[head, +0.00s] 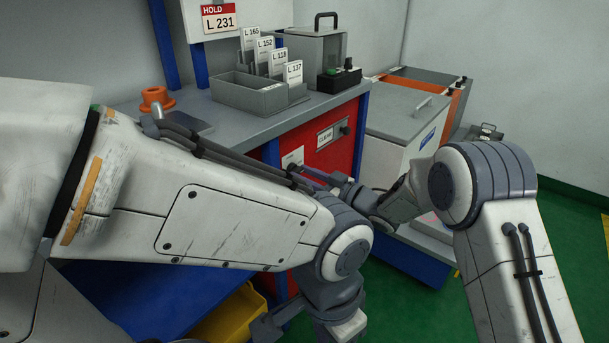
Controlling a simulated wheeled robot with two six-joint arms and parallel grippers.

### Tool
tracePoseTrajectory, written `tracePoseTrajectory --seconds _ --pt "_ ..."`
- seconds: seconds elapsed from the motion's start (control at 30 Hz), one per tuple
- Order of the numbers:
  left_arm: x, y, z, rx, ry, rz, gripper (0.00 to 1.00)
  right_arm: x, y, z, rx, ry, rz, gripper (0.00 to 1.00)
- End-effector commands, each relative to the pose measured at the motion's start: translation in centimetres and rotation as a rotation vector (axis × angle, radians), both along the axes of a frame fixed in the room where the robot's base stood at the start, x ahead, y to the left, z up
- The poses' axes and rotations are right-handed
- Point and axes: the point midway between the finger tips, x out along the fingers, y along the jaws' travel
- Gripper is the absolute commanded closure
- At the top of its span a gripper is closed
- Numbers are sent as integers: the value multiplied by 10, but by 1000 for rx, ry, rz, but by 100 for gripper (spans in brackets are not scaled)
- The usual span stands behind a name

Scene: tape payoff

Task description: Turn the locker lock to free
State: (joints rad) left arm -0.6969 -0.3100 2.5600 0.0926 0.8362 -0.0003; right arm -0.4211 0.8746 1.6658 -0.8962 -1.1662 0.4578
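The red locker front (310,138) is under the grey bench top, in the middle of the head view. It carries a framed label plate (325,138) with a small dark knob (345,130) at its right, which may be the lock; its setting is too small to read. My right gripper (312,177) is in front of the lower red front, below the label plate. Its fingers are small and dark, so I cannot tell their opening or contact. My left gripper (308,325) hangs low at the bottom edge, partly cut off and hidden by its wrist.
On the bench stand a grey card tray (245,95) with several numbered cards, a dark-handled box (318,60) and an orange ring-shaped part (156,98). A HOLD L 231 sign (219,17) is above. A pale chest (400,115) stands right of the locker. A yellow bin (228,316) is below.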

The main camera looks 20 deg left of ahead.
Motion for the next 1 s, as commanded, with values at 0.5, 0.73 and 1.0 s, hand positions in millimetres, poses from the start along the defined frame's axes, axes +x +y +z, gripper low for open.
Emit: tracePoseTrajectory --seconds 0.5,0.73,1.0 --pt "0 0 -6 0 0 0 50 0 0 -1 -30 -84 1 100" --pt "0 0 -18 0 0 0 50 0 0 -2 -90 -247 2 100" --pt "0 0 -36 0 0 0 50 -1 0 -3 -177 -488 1 100"
